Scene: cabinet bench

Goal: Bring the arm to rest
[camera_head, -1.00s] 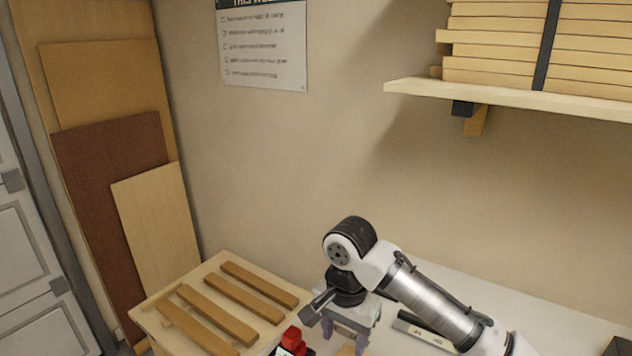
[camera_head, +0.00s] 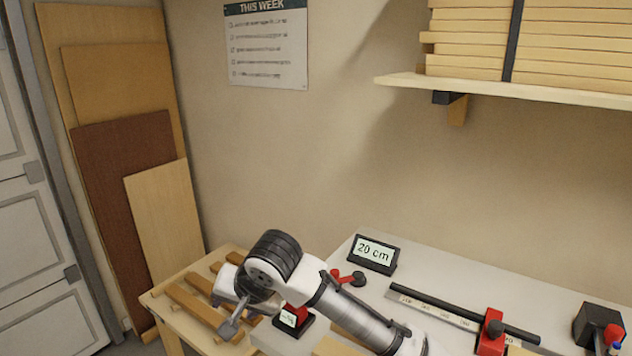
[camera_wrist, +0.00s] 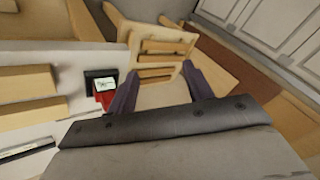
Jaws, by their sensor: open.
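My gripper shows in the wrist view (camera_wrist: 160,90) with its two purple-grey fingers apart and nothing between them. Beyond the fingers is the low wooden table with slats (camera_wrist: 160,48). In the head view my arm reaches in from the lower right, and its wrist end is over the near left corner of the bench, beside the slatted table (camera_head: 180,312).
The white bench (camera_head: 450,283) holds a "20 cm" display (camera_head: 374,253), a ruler rail with a red stop (camera_head: 491,333), a small red-and-black device (camera_head: 293,319) and a dark box (camera_head: 597,326). A shelf (camera_head: 500,92) with stacked boards hangs above. Panels (camera_head: 125,185) lean at left.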

